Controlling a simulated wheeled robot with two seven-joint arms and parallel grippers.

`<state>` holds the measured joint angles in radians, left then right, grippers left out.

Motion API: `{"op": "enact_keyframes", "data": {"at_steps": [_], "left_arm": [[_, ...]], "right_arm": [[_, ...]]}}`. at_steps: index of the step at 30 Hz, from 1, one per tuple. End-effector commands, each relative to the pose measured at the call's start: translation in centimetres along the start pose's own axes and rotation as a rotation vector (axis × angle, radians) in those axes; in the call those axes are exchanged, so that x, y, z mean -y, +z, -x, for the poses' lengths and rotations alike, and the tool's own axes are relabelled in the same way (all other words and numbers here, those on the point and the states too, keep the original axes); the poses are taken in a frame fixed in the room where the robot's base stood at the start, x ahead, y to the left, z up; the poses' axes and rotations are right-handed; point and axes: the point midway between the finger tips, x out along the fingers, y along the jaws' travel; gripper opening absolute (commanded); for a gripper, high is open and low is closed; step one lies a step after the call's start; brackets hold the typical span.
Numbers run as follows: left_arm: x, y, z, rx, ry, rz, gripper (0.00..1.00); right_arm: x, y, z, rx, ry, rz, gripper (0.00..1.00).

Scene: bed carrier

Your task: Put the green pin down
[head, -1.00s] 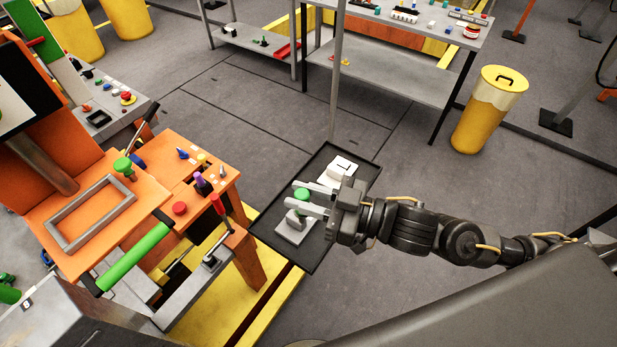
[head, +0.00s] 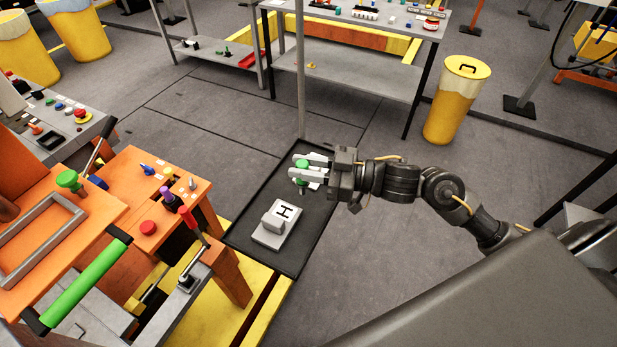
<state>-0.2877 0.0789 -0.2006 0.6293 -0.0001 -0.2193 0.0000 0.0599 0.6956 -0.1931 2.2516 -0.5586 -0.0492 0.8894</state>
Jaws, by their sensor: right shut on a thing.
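The green pin (head: 302,163) is between the fingers of my right gripper (head: 308,166), which is shut on it. Its green head shows above the fingers, and a bit of green shows below them. The gripper is over the far part of a black tray (head: 247,239). A pale block there is mostly hidden behind the fingers, so I cannot tell whether the pin touches it. A grey block marked H (head: 283,213) lies on the near part of the tray, clear of the gripper. My left gripper is not in view.
A thin grey post (head: 300,75) rises by the tray's far end. An orange workstation (head: 150,190) with a red lever and green-gripped bar (head: 85,283) stands at left. A grey table (head: 345,75) is behind. A yellow bin (head: 455,100) stands right; floor between is open.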

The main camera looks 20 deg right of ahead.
Motion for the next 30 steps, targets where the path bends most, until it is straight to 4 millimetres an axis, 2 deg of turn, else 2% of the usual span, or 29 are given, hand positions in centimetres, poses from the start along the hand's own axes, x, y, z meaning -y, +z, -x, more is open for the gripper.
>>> {"op": "enact_keyframes", "data": {"at_steps": [3, 8, 12, 21, 30], "left_arm": [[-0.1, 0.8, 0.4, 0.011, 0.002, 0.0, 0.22], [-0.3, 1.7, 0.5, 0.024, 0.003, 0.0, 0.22], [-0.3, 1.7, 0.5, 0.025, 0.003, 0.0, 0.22], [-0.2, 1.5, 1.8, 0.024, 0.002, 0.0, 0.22], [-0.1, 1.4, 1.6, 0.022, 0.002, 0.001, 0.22]], "right_arm": [[-1.2, 1.3, 0.2, -0.001, 0.002, -0.002, 0.0], [-1.8, 1.9, 0.3, -0.003, 0.001, 0.003, 0.0], [-2.1, 2.2, 0.4, -0.002, 0.002, 0.004, 0.0], [-2.4, 5.5, 0.5, -0.002, 0.002, 0.005, 0.0], [-2.4, 5.8, 0.5, -0.002, 0.002, 0.006, 0.0]]}}
